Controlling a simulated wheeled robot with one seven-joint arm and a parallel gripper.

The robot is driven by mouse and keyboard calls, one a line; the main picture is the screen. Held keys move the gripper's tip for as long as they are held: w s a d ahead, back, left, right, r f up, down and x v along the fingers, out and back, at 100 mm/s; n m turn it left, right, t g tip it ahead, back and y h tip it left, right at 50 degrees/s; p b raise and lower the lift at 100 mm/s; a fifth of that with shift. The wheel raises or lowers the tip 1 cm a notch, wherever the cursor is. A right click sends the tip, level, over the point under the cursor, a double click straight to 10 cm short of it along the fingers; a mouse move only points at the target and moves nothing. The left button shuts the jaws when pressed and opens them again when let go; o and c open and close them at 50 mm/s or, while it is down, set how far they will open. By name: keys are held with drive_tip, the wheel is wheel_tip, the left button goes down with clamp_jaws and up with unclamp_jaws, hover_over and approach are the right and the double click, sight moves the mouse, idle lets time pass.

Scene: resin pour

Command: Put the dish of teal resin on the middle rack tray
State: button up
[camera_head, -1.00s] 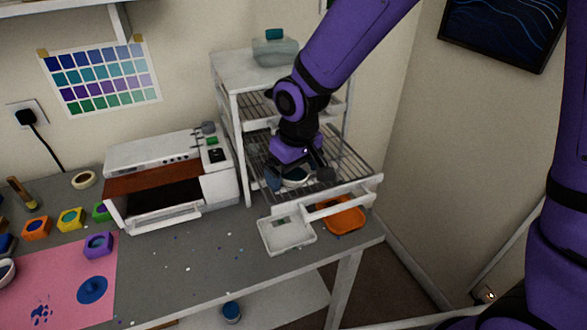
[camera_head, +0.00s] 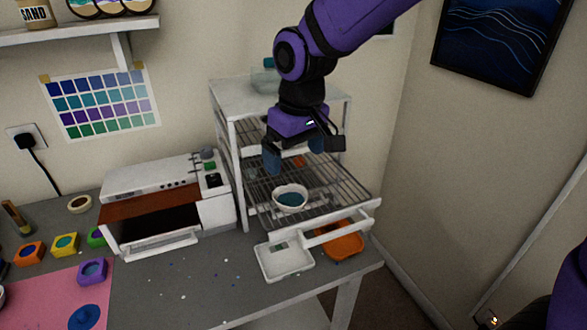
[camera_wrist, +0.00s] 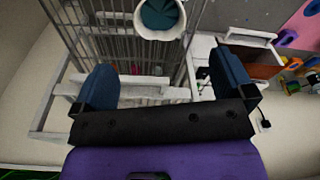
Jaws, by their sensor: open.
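The dish of teal resin (camera_head: 290,198) is a small white round bowl with teal inside. It stands upright on the pulled-out wire tray (camera_head: 330,196) of the white rack, toward the tray's left side. It also shows at the top of the wrist view (camera_wrist: 160,18). My gripper (camera_head: 294,168) is above and behind the dish, apart from it. Its blue fingers (camera_wrist: 165,85) are wide apart with nothing between them in the wrist view. The rack's upper levels are partly hidden by my arm.
A white oven-like machine (camera_head: 165,178) with its front open stands left of the rack. Several coloured moulds (camera_head: 65,245) and a pink mat (camera_head: 45,295) are at left.

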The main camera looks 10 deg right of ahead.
drive_tip(key=shift+r, duration=0.45)
drive_tip(key=shift+d, duration=0.15)
drive_tip(key=s+d+r+m+t, duration=0.1)
drive_tip(key=s+d+r+m, duration=0.2)
drive_tip(key=d, duration=0.4)
drive_tip(key=s+d+r+t, duration=0.1)
drive_tip(key=s+d+r, duration=0.2)
drive_tip(key=d+r, duration=0.3)
drive_tip(key=s+d+m+t, duration=0.2)
drive_tip(key=s+d+m, duration=0.1)
drive_tip(key=s+d, duration=0.7)
drive_tip(key=shift+s+d+r+m+h, duration=0.3)
drive_tip(key=shift+s+h, duration=0.1)
drive_tip(key=shift+s, duration=0.3)
